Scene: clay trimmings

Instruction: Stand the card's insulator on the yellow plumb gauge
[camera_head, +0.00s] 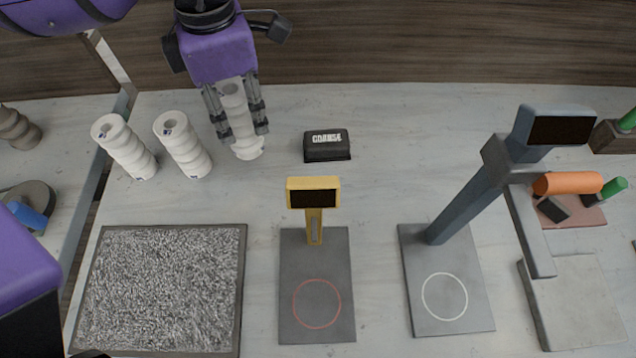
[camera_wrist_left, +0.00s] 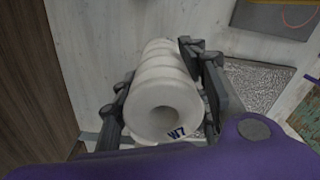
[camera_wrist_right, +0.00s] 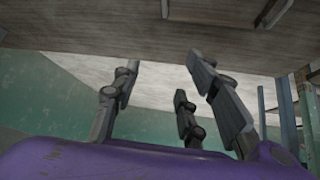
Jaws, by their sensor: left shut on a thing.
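My left gripper (camera_head: 240,130) is shut on a white ribbed insulator (camera_head: 246,148). In the left wrist view this insulator (camera_wrist_left: 160,105) shows a hollow end marked "W7" in blue. Whether its base touches the table cannot be told. Two similar insulators (camera_head: 125,148) (camera_head: 184,146) stand to its left, their blue marks too small to read. The yellow plumb gauge (camera_head: 314,186) has a dark display and a bare grey plate (camera_head: 316,265) with a red circle. A black block (camera_head: 327,145) bears white lettering I cannot read surely. My right gripper (camera_wrist_right: 160,95) is open and empty.
A blue-grey gauge (camera_head: 466,200) with a white-circled plate stands right of the yellow one. A framed speckled mat (camera_head: 243,290) lies front left. Another grey stand (camera_head: 575,300), an orange cylinder (camera_head: 567,184) and green-ended tools lie at the right. The table between is clear.

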